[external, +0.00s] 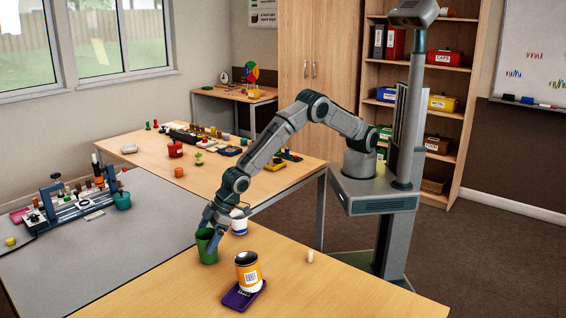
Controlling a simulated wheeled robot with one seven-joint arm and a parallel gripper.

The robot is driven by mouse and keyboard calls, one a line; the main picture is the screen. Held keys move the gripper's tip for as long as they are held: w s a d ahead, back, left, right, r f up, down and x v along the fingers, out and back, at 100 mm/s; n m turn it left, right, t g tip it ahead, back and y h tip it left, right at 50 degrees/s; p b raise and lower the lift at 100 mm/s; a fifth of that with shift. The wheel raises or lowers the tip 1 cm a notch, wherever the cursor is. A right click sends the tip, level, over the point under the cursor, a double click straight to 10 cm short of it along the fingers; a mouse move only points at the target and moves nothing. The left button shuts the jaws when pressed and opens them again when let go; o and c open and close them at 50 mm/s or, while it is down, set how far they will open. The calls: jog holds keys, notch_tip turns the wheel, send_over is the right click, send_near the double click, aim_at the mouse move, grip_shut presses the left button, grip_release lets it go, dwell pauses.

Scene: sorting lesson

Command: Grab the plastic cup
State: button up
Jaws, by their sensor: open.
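A green cup (207,247), likely the plastic cup, stands upright at the left part of the near wooden table. My gripper (212,232) reaches down at the cup's right side, with its fingers at the rim. The gripper is open. Whether a finger is inside the cup or touching it cannot be told from this view.
A white and blue container (239,222) stands just right of the gripper. An orange jar with a black lid (248,270) stands on a purple item (243,297) nearer the camera. A small pale peg (310,256) is to the right. The table's right side (370,295) is clear.

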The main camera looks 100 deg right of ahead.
jog(key=c, duration=1.1)
